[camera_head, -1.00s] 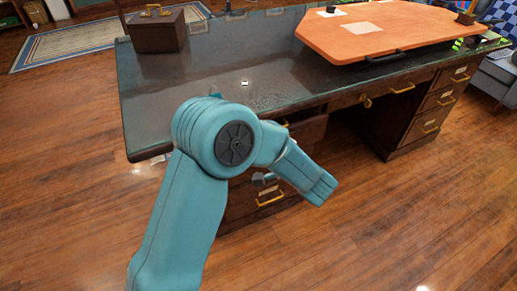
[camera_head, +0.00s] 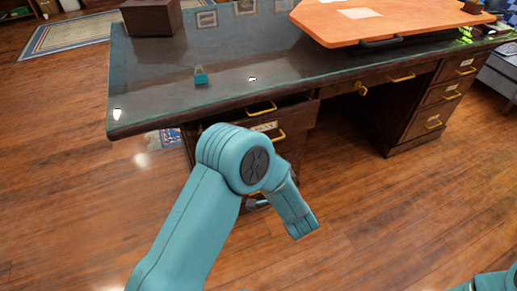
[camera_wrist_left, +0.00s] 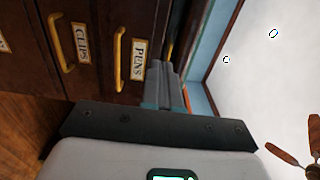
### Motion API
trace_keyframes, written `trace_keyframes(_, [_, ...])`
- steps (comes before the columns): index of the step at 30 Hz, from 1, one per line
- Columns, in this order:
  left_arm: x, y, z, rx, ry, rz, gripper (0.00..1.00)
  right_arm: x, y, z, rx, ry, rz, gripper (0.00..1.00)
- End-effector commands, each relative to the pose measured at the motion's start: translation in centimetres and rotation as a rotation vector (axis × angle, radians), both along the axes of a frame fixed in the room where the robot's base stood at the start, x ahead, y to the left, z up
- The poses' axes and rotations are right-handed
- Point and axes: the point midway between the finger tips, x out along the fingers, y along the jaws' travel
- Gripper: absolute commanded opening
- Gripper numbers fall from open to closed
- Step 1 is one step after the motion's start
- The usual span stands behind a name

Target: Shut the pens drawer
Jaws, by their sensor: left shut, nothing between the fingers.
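The pens drawer (camera_wrist_left: 131,92) shows its PENS label and yellow handle in the left wrist view, which is turned on its side. In the head view a labelled drawer (camera_head: 264,127) juts out under the left part of the desktop; its label is too small to read. My left gripper (camera_wrist_left: 160,78) is shut and empty, close by the upper edge of the pens drawer's front; I cannot tell whether it touches. In the head view my left arm hides much of the lower drawers. My right gripper is out of view.
The clips drawer (camera_wrist_left: 80,60) is below the pens drawer. The desktop (camera_head: 160,95) overhangs the drawers and carries a brown box (camera_head: 151,17), a small teal item (camera_head: 200,76) and an orange board (camera_head: 390,22). The wood floor in front is clear.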

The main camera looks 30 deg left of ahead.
Motion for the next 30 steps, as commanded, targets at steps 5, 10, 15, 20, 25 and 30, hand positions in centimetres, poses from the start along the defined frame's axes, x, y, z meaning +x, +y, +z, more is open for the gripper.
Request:
trace_keyframes(5, [2.3,3.0,0.0,0.001,-0.002,0.007,0.00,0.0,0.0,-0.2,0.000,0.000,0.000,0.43])
trace_keyframes(10, [4.7,5.7,0.0,0.000,-0.003,0.007,0.00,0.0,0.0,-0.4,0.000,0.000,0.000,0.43])
trace_keyframes(15, [6.6,7.9,0.1,0.001,-0.002,0.008,0.00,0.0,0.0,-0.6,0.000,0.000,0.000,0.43])
trace_keyframes(20, [7.6,8.9,0.1,0.001,-0.001,0.007,0.00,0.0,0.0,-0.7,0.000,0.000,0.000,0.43])
trace_keyframes(25, [8.0,9.2,0.1,0.000,0.000,0.005,0.00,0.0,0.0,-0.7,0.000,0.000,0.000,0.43])
trace_keyframes(30, [8.0,9.2,0.1,0.000,0.000,0.005,0.00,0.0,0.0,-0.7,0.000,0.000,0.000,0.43])
